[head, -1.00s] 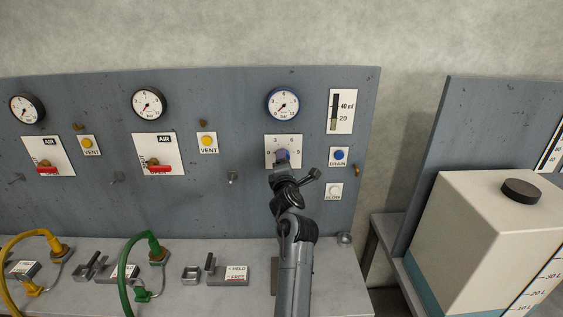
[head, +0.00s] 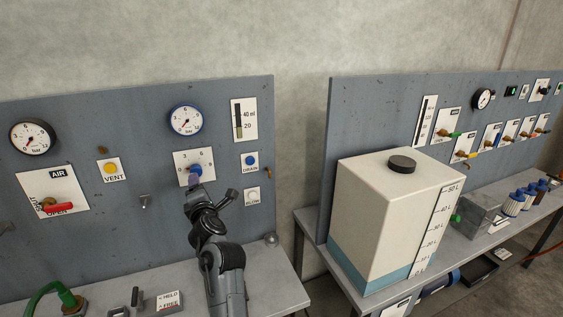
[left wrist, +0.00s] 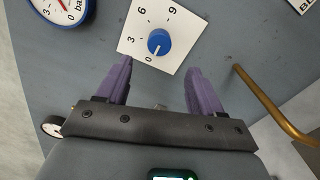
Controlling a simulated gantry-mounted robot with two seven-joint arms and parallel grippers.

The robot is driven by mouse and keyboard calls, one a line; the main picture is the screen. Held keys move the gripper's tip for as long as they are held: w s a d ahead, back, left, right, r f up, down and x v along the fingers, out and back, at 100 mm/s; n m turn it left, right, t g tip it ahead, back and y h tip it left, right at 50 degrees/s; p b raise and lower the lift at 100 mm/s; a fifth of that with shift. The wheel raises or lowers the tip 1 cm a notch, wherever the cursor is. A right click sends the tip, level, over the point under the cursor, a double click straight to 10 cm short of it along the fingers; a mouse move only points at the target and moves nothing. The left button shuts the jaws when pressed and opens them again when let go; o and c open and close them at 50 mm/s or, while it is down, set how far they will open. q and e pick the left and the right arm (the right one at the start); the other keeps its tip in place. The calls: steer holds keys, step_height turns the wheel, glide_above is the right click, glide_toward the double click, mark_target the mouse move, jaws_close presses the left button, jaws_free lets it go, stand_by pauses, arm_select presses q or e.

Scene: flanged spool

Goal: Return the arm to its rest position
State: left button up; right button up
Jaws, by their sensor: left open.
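My left arm rises from the bottom of the head view. Its left gripper (head: 194,181) is just in front of the blue regulator knob (head: 196,169) on a white dial plate (head: 181,158) marked with numbers. In the left wrist view the two purple fingers of the left gripper (left wrist: 158,78) are spread, with nothing between them. The blue knob (left wrist: 159,41) shows whole beyond the fingertips, its white pointer toward 0. My right gripper is not in view.
A pressure gauge (head: 185,120) is above the knob; DRAIN (head: 250,160) and SLOW (head: 252,196) buttons are right of it. A hook (head: 145,202) juts from the panel at left. A brass rod (left wrist: 270,105) is right of the fingers. A large white tank (head: 385,215) stands right.

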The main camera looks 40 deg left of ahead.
arm_select(q)
steer(key=s+f+m+h, duration=0.1)
steer(key=s+f+m, duration=0.2)
steer(key=f, duration=0.4)
steer(key=s+f+m, duration=0.3)
steer(key=f, duration=0.3)
steer(key=s+d+f+m+h, duration=0.4)
steer(key=d+f+m, duration=0.2)
steer(key=d, duration=0.3)
steer(key=s+d+f+m+h, duration=0.4)
steer(key=d+f+m, duration=0.25)
steer(key=d, duration=0.35)
steer(key=s+d+f+m+h, duration=0.35)
steer(key=d+f+m, duration=0.2)
steer(key=d, duration=0.35)
steer(key=s+d+m+g+h, duration=0.3)
steer(key=s+d+m+g, duration=0.3)
steer(key=s+d+m, duration=0.45)
step_height(320, 180, up, 29)
steer(key=p, duration=2.8)
steer(key=shift+s+a+p, duration=0.15)
steer(key=shift+a+p, duration=0.15)
steer(key=shift+p, duration=0.05)
steer(key=shift+f, duration=0.1)
